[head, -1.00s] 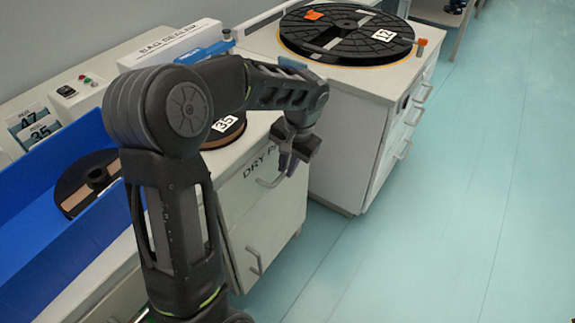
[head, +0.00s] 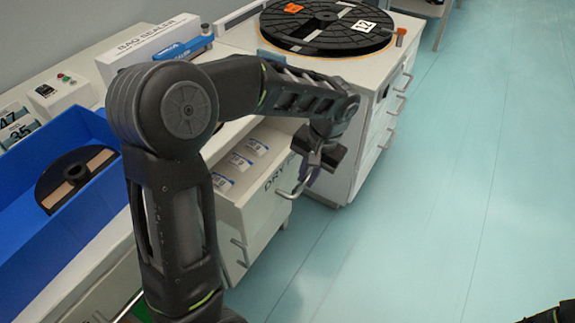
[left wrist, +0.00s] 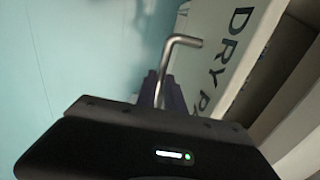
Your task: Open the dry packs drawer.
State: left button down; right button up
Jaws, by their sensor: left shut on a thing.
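The dry packs drawer (head: 262,200) is pulled out from its white cabinet, and its lettered front also shows in the left wrist view (left wrist: 232,55). Several packs with white and blue labels (head: 240,161) lie inside. My left gripper (head: 306,174) is shut on the drawer's bent metal handle (head: 288,194), in front of the lettering. In the left wrist view the handle (left wrist: 178,42) rises from between the purple-grey fingers. My left forearm hides part of the drawer and the counter above it.
A second cabinet with a large black reel marked 12 (head: 326,27) stands behind. A blue bin (head: 20,165) holding a dark reel (head: 75,178) and a bag sealer (head: 150,45) are on the left. The teal floor (head: 430,200) at the right is clear.

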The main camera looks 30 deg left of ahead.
pick_arm(q)
jog(key=d, duration=1.5)
jog(key=shift+w+d, duration=0.15)
jog(key=c, duration=1.5)
grip_release()
jog(key=shift+o, duration=0.2)
notch_tip(320, 180, up, 8)
jog(key=d+p, duration=0.1)
jog(key=shift+d+f+p, duration=0.15)
jog(key=shift+d+p, duration=0.1)
jog(key=shift+p, duration=0.05)
